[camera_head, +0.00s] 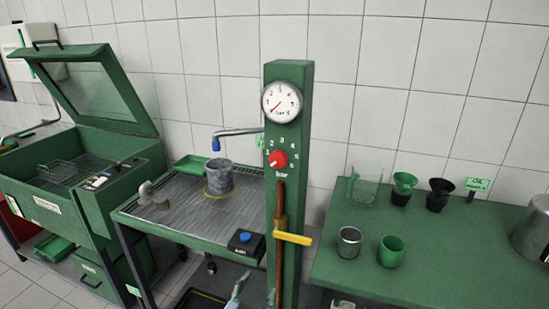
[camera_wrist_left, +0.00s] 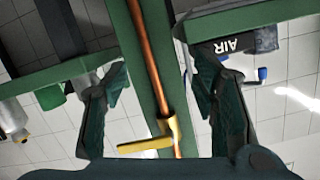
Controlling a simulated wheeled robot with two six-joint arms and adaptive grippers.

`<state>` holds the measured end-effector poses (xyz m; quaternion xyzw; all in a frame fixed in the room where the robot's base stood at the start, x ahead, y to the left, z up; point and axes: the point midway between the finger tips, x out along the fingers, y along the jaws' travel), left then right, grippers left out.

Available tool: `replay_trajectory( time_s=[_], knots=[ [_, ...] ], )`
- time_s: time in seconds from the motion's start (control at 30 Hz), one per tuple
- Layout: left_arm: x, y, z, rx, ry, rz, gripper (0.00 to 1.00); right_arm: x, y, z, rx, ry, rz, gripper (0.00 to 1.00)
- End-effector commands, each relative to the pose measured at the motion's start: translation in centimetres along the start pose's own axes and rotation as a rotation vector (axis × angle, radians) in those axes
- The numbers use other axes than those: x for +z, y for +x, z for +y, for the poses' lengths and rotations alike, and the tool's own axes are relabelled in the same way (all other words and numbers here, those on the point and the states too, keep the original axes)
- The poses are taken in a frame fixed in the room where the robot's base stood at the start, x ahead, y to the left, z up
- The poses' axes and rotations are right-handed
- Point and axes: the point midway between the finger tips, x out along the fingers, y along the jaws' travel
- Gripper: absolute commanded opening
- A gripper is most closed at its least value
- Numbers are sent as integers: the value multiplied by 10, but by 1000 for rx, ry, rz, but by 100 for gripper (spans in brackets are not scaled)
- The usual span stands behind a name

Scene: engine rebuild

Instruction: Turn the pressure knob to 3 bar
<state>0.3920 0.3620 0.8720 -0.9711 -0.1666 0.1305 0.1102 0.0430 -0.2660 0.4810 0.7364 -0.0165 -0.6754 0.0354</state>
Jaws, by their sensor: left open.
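My left gripper (camera_head: 254,292) is low in the head view, well below the knob and mostly cut off. In the left wrist view it is open and empty, its fingers spread either side of the post (camera_wrist_left: 150,75). The knob is outside that view.
A yellow lever (camera_head: 293,238) on a copper pipe (camera_head: 281,200) sticks out below the knob; it also shows in the wrist view (camera_wrist_left: 146,145). The AIR box (camera_head: 246,242) with a blue button is left of the post. A green table (camera_head: 430,275) with cups stands right.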

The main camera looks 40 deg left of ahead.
Motion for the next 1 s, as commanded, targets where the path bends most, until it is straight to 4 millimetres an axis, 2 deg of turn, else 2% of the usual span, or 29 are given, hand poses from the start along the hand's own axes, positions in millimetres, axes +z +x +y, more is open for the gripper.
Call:
replay_trajectory(
  time_s=[0.03,0.1,0.2,0.23,0.3,0.37,0.47,0.6,0.8,1.0],
  knots=[
    [-71,-15,-12,-22,-50,152,54,-1,-7,1,0,0,1,40],
    [-150,-43,-26,-43,-129,343,54,-3,-10,1,1,0,4,40],
    [-219,-82,-41,-52,-217,525,54,-7,-12,2,2,0,10,40],
    [-230,-89,-44,-52,-233,559,54,-8,-12,2,2,0,11,40],
    [-247,-98,-48,-51,-257,607,54,-9,-11,3,3,0,14,40],
    [-253,-96,-49,-51,-267,621,54,-9,-9,3,4,-1,15,40],
    [-263,-81,-50,-49,-264,623,54,-9,-2,4,4,-1,15,40],
    [-292,-48,-57,-50,-262,617,54,-11,-26,5,4,-1,15,40],
    [-320,-4,-63,-48,-264,614,54,-13,-44,7,4,-1,15,40],
    [-329,15,-64,-47,-262,613,54,-13,-49,7,4,-1,15,40]
  ],
)
